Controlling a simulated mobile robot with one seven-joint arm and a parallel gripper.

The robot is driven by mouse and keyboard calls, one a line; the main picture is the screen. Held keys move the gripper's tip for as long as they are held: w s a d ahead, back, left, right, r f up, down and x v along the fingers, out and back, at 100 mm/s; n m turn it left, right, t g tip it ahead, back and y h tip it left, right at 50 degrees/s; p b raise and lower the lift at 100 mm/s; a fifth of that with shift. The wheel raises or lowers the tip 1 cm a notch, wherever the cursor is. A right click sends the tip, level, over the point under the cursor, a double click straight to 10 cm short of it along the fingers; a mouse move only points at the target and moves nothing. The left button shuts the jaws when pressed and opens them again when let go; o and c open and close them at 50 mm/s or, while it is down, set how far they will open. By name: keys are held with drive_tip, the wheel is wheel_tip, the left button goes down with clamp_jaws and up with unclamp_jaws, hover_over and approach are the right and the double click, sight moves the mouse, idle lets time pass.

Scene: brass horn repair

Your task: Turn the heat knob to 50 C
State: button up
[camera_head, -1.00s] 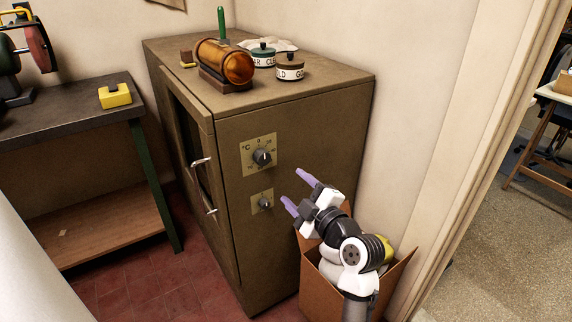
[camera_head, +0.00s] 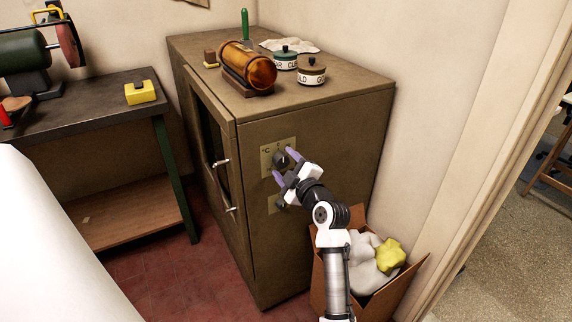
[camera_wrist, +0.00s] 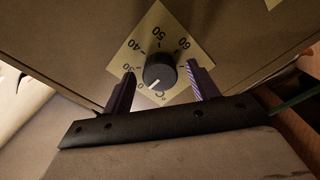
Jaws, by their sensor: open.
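The heat knob (camera_head: 280,158) is a dark round knob on a pale °C dial plate (camera_head: 268,166) on the brown cabinet's front. In the wrist view the knob (camera_wrist: 159,68) has a white mark pointing to the lower left, close to the 0; the 50 sits above the knob and the 40 and 60 to either side of it. My gripper (camera_head: 283,164) is open in front of the dial. In the wrist view its two purple fingers (camera_wrist: 161,74) stand either side of the knob, with a gap visible on each side. The gripper partly covers the dial in the head view.
The brown cabinet (camera_head: 262,235) has door handles at left. A cardboard box (camera_head: 379,306) with rags stands at its right. Jars (camera_head: 311,74) and an amber cylinder (camera_head: 245,66) sit on top.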

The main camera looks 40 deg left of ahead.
drive_tip(key=c, duration=1)
